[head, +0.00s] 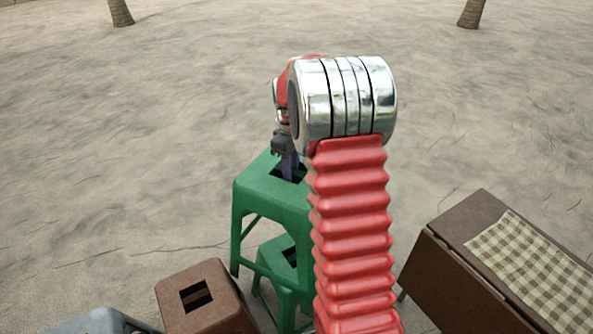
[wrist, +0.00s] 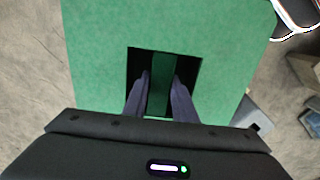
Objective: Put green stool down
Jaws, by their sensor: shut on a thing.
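The green stool (head: 268,185) is upright at the middle of the head view, with a rectangular slot in its seat. In the wrist view its seat (wrist: 95,50) fills the upper middle. My gripper (head: 288,168) points down into the slot. In the wrist view, my gripper (wrist: 162,80) has one dark finger on each side of a green strip in the slot, closed on it. My red arm hides the stool's right side. I cannot tell whether its feet touch the ground.
A smaller green stool (head: 272,256) shows low, behind the big stool's legs. A brown stool (head: 212,313) is at lower left, with a grey thing (head: 88,323) beside it. A brown table (head: 450,275) with a checked cloth (head: 525,262) stands right. Sandy ground beyond is open, with two trunks far off.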

